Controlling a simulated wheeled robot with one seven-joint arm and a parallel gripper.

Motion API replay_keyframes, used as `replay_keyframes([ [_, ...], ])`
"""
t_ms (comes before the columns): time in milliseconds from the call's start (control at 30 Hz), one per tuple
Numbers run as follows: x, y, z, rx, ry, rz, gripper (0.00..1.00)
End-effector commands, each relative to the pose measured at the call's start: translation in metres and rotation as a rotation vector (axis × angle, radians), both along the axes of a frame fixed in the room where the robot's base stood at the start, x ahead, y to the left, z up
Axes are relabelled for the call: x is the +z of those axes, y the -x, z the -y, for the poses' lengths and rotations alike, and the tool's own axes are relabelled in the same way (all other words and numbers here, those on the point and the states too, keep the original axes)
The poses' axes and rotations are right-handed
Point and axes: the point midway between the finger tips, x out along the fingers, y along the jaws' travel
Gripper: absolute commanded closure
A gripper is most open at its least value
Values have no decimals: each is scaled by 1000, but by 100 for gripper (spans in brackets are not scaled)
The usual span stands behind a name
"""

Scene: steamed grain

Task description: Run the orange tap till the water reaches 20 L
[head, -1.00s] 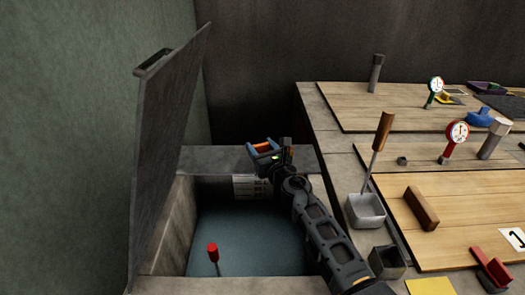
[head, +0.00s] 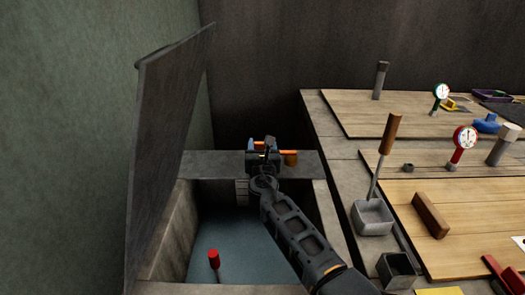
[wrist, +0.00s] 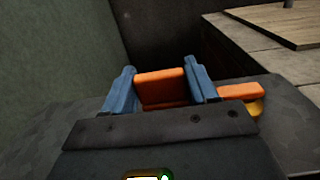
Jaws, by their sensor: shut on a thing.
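The orange tap (wrist: 240,92) is at the back ledge of the tank. Its orange handle runs sideways, and a brass part shows at its right end. My gripper (wrist: 160,82) is shut on the orange handle, with a blue finger on each side of an orange piece. In the head view the orange handle (head: 288,152) sticks out right of my gripper, which hides the rest. Bluish water (head: 235,245) lies in the tank below. A pale level scale (head: 242,190) on the back wall is partly hidden by my arm, and its marks cannot be read.
The tank's raised lid (head: 165,150) stands at the left. A red-topped rod (head: 214,260) stands in the water. The bench at the right holds a wooden-handled tool (head: 385,150) in a grey box, a wooden block (head: 430,214) and a red gauge (head: 465,138).

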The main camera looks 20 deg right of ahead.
Motion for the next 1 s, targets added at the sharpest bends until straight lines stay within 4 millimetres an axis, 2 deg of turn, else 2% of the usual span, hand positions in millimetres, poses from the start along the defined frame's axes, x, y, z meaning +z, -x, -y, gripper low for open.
replay_keyframes([
  [567,0,-3,1,-32,-1,0,97],
  [600,0,-3,1,-32,-1,0,39],
  [800,0,-3,1,-31,-1,0,21],
  [1000,0,-3,1,-31,0,0,21],
])
